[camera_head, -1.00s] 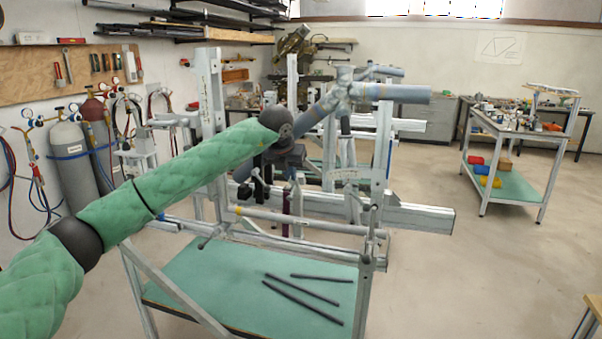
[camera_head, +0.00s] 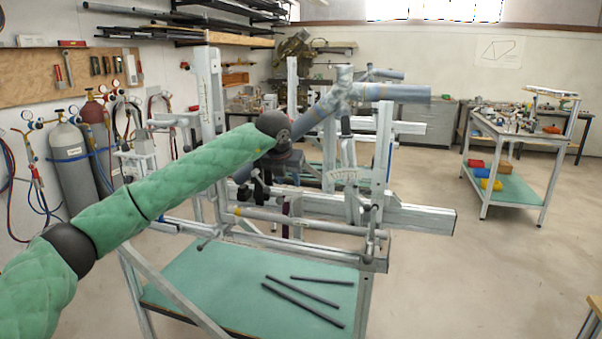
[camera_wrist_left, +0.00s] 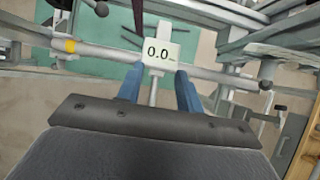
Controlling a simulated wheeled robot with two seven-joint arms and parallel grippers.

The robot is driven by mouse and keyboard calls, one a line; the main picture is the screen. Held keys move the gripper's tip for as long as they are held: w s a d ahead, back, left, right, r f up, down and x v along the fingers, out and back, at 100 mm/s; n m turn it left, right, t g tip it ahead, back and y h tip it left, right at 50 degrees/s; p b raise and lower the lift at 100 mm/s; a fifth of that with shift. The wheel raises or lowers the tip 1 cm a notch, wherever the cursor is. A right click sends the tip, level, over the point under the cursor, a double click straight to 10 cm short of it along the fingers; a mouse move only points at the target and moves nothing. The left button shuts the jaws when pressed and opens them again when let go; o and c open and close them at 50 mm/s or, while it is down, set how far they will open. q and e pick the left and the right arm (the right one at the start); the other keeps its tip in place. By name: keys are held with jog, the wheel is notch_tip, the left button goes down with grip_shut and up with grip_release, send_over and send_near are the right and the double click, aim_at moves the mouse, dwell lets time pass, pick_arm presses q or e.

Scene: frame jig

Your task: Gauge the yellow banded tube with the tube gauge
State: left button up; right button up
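The yellow banded tube (camera_head: 300,221) is a long grey tube lying level across the front of the metal jig. Its yellow band (camera_wrist_left: 68,45) shows left of the gauge in the left wrist view. My left gripper (camera_head: 262,186) is above the tube, near its banded end. My right gripper is out of view.
Several dark rods (camera_head: 305,300) lie on the green lower shelf (camera_head: 215,280) of the jig stand. Thick blue-grey tubes (camera_head: 395,92) and metal rails (camera_head: 420,217) stand close around the gripper. A cart (camera_head: 515,140) is at the right, with clear floor between.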

pick_arm(q)
jog(key=shift+r, duration=0.1)
jog(key=v, duration=0.7)
dwell(0.6)
